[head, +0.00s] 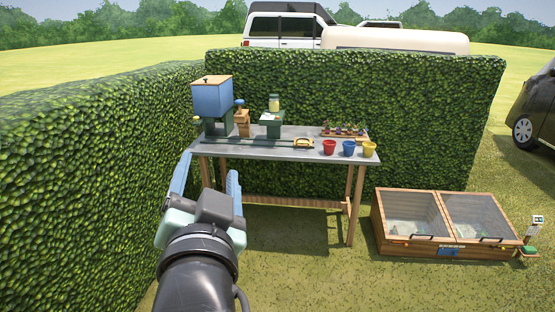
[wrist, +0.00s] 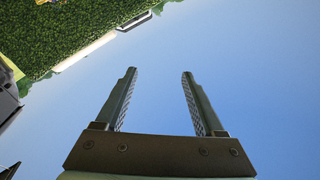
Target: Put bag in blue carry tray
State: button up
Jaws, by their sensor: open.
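My gripper (head: 208,168) is raised in front of the workbench, at lower left in the head view. In the wrist view the gripper (wrist: 159,75) has its two fingers apart with only sky between them, so it is open and empty. I cannot make out a bag in either view. No blue carry tray shows clearly. A small blue item (head: 448,251) is at the front of the wooden cold frame (head: 394,248), too small to identify.
The grey workbench (head: 264,151) bears a blue hopper (head: 211,98), a green stand (head: 271,125), a row of seedlings, and red (head: 329,147), blue (head: 349,148) and yellow (head: 369,149) pots. Hedges close off the left and back. Open grass lies before the bench and cold frame.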

jog(key=s+d+r+n+t+h, duration=0.1)
jog(key=s+d+r+t, duration=0.3)
jog(key=r, duration=0.7)
jog(key=s+d+r+n+t+h, duration=0.2)
jog(key=s+d+r+t, duration=0.3)
jog(key=s+r, duration=0.3)
notch_tip(320, 180, up, 3)
jog(key=shift+s+d+f+n+h, duration=0.1)
jog(key=shift+s+d+n+h, duration=0.3)
jog(key=shift+d, duration=0.5)
